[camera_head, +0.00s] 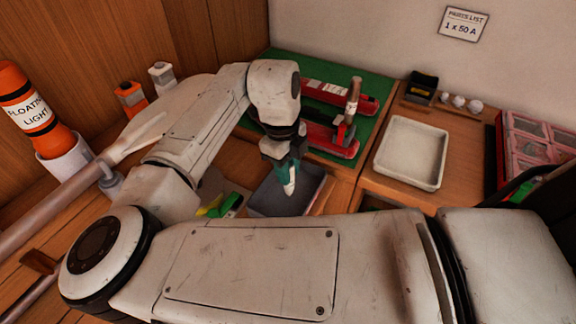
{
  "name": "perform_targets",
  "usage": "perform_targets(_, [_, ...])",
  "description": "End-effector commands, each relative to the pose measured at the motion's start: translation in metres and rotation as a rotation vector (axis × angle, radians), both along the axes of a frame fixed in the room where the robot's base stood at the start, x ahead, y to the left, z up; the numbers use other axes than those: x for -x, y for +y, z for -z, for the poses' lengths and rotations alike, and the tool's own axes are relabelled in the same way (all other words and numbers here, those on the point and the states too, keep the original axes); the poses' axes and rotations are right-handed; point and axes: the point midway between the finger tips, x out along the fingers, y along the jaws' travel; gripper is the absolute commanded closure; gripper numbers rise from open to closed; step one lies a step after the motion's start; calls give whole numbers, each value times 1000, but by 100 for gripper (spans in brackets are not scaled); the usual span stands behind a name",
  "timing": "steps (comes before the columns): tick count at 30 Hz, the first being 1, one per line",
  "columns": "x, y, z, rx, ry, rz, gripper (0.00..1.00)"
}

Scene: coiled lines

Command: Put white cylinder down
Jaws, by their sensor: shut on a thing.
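My gripper (288,172) points down near the middle of the view. It is shut on the white cylinder (290,186), and only a small pale end of it shows below the dark green fingers. The cylinder is over a grey open bin (258,203). I cannot tell how high above the bin's floor it is. The fingers hide most of the cylinder.
A green mat (366,127) with red tools (332,140) lies behind my gripper. An empty white tray (411,152) is at right, near a pink-lidded organiser (528,140). An orange float light (32,108) stands at left. My arm hides the foreground.

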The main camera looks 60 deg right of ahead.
Motion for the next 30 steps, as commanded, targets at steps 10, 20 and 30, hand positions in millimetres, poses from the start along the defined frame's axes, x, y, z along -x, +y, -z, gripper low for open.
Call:
perform_targets(10, [0, 0, 4, 1, 1, 0, 73])
perform_targets(20, [0, 0, 3, 1, 0, 0, 48])
perform_targets(30, [-2, 0, -10, 1, -2, 0, 48])
